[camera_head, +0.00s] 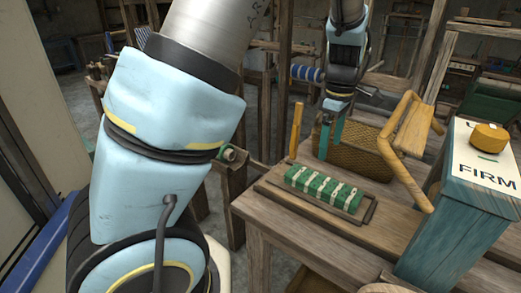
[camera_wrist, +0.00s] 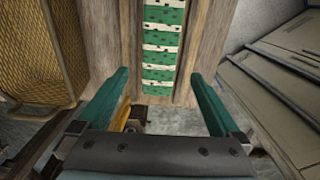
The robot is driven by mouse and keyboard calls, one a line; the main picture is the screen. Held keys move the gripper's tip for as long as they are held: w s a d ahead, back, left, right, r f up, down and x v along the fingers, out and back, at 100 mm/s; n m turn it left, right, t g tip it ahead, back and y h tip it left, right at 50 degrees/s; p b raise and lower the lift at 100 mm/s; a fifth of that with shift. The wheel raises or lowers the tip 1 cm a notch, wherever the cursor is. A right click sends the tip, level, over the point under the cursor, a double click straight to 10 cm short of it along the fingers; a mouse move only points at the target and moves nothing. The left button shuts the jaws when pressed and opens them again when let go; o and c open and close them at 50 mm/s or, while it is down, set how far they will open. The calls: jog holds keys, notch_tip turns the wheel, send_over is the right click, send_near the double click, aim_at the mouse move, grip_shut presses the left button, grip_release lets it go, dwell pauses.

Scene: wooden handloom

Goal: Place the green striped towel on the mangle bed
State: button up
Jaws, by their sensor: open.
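The green striped towel (camera_head: 325,190) is a flat green bundle with pale cross stripes. It lies in a shallow wooden tray (camera_head: 281,198) on the wooden bench. My gripper (camera_head: 333,141) hangs above the bench behind the towel, with its teal fingers pointing down. In the wrist view my gripper (camera_wrist: 166,102) is open and empty, and the towel (camera_wrist: 162,45) lies ahead between the lines of the two fingers, apart from them. I cannot tell for certain which surface is the mangle bed.
A woven basket (camera_head: 357,151) stands behind the towel. A bent wooden handle (camera_head: 394,160) rises at its right. A blue post (camera_head: 452,222) with a yellow knob (camera_head: 489,137) and the word FIRM stands at the right. A yellow upright peg (camera_head: 296,131) is at the left.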

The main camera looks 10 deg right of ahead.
jog(key=s+a+m+t, duration=0.1)
jog(key=s+a+m, duration=0.3)
jog(key=a, duration=2.6)
jog(key=m, duration=0.6)
jog(key=shift+r+m+t, duration=0.3)
jog(key=shift+r, duration=0.05)
jog(key=shift+a, duration=0.1)
jog(key=shift+c, duration=0.3)
